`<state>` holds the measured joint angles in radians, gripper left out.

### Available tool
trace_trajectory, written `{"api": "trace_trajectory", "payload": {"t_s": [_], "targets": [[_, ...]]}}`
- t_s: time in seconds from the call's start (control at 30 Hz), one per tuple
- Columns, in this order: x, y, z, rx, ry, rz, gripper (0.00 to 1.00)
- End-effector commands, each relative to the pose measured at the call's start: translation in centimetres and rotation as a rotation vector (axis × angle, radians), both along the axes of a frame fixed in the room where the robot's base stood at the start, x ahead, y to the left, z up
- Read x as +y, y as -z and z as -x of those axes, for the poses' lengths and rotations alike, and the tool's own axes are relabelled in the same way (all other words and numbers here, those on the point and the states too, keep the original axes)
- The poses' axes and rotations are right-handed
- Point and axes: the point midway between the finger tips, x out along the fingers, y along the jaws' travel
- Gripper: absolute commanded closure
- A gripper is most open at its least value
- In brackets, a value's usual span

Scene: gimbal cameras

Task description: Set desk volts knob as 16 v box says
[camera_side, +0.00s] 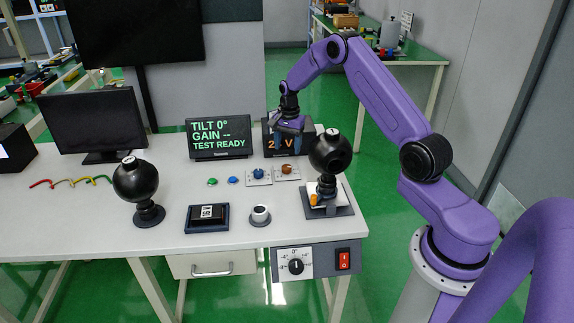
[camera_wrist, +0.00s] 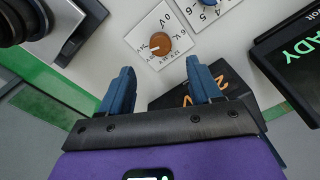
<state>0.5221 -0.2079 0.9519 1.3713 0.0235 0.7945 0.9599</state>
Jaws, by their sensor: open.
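The volts knob is an orange-brown dial (camera_wrist: 155,44) on a white plate with a printed scale; some marks end in V. A light mark on it points to the plate's lower-left side in the wrist view. In the side view the orange knob (camera_side: 286,169) sits on the desk below my gripper (camera_side: 290,125). My gripper (camera_wrist: 160,65) is open and empty, its two blue fingers apart, with the knob ahead between their tips and not touched. The display box (camera_side: 268,142) shows an orange 2 and a V; my gripper hides part of the reading.
A blue knob (camera_side: 258,173) on a similar plate stands left of the orange one. A black ball on a stand (camera_side: 330,153) is close at the right. A screen (camera_side: 218,138) reads TILT 0°, GAIN --, TEST READY. Another dial (camera_side: 296,267) is on the desk front.

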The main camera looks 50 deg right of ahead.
Motion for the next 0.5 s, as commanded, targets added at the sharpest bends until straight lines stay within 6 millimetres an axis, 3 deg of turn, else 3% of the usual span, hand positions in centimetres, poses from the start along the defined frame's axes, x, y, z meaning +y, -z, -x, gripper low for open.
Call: {"api": "trace_trajectory", "payload": {"t_s": [0.3, 0.5], "targets": [[0.0, 5.8, -0.1, 0.002, 0.0, 0.0, 0.37], [0.0, 7.9, -0.2, 0.0, 0.001, 0.0, 0.37]]}}
